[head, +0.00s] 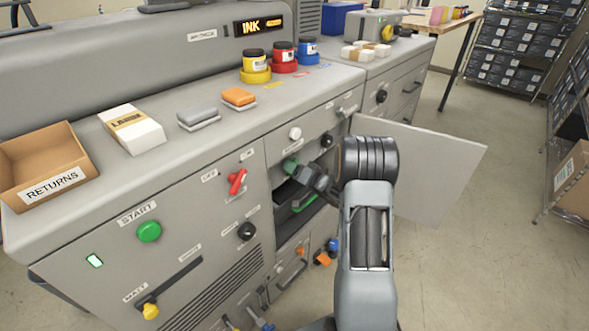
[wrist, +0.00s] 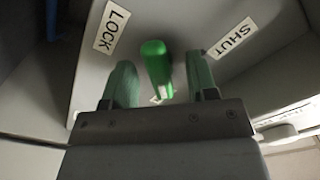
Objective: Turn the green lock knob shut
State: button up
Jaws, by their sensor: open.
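The green lock knob (wrist: 157,68) shows in the wrist view as an upright bar, leaning slightly, on a grey panel. A LOCK label (wrist: 112,27) is to its upper left and a SHUT label (wrist: 232,40) to its upper right. My gripper (wrist: 162,72) is open, with one green finger on each side of the knob. A gap shows on both sides, so neither finger visibly touches it. In the head view my gripper (head: 303,180) is at the open compartment of the machine front, and its wrist hides part of that area. I cannot tell the knob clearly there.
An open grey door (head: 430,165) stands out to the right of my arm. A red switch (head: 237,182), a black knob (head: 247,231) and a green START button (head: 149,232) are on the panel to the left. Ink jars (head: 283,55) stand on top.

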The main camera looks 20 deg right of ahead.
jog(key=shift+c, duration=0.5)
jog(key=c, duration=0.8)
jog(key=shift+f+n+b, duration=0.1)
jog(key=shift+n+b, duration=0.2)
jog(key=n+b, duration=0.3)
jog(key=shift+f+n, duration=0.15)
jog(key=shift+n, duration=0.15)
jog(key=n+b, duration=0.4)
jog(key=shift+n, duration=0.3)
jog(key=n+b, duration=0.4)
jog(key=shift+n, duration=0.3)
jog(key=n+b, duration=0.4)
jog(key=shift+r+n, duration=0.2)
jog(key=shift+n, duration=0.2)
